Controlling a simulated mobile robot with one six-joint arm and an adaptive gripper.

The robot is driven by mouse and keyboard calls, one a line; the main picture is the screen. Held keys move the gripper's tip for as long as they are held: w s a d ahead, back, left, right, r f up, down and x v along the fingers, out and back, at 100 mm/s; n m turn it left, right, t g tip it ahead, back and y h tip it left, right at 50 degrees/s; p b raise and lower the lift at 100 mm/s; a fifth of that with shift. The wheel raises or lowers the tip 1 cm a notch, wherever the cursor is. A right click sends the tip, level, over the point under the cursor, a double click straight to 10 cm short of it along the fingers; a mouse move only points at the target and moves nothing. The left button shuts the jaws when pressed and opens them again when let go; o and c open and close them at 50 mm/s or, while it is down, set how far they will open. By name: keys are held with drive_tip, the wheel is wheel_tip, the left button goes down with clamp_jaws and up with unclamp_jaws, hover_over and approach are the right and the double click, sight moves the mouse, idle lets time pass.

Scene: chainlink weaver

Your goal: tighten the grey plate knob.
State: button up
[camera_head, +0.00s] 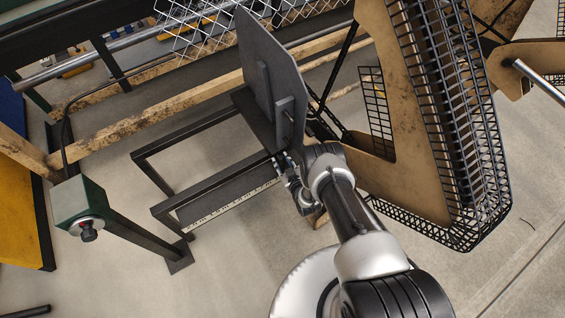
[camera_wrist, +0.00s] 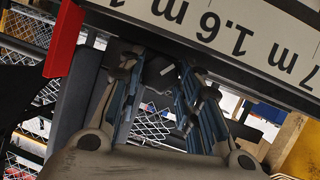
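The tall grey plate (camera_head: 265,50) stands tilted on a dark frame in the head view, left of my arm. My gripper (camera_head: 283,163) is at the frame's lower right, beneath the plate, just above a white measuring scale (camera_head: 232,207). In the wrist view a dark knob (camera_wrist: 158,73) with a small white mark lies between the fingertips of my gripper (camera_wrist: 160,82). The fingers stand apart, one on each side of the knob and close to it. I cannot tell whether both touch it. The knob is hidden in the head view.
The scale shows large in the wrist view (camera_wrist: 230,30), close to the fingers. A green box with a dark button (camera_head: 88,215) stands at left. A black mesh guard (camera_head: 450,130) rises to the right of my arm. Chain-link mesh (camera_head: 195,25) hangs behind.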

drive_tip(key=c, duration=0.4)
drive_tip(key=shift+d+m+g, duration=0.15)
drive_tip(key=shift+m+g, duration=0.15)
drive_tip(key=shift+m, duration=0.3)
drive_tip(key=shift+c, duration=0.2)
drive_tip(key=shift+m+g+y, duration=0.5)
drive_tip(key=shift+m+y, duration=0.4)
drive_tip(key=o, duration=1)
drive_tip(key=shift+o, duration=0.2)
drive_tip(key=shift+d, duration=0.1)
drive_tip(key=v, duration=1.1)
drive_tip(key=shift+s+d+r, duration=0.2)
drive_tip(key=shift+s, duration=0.1)
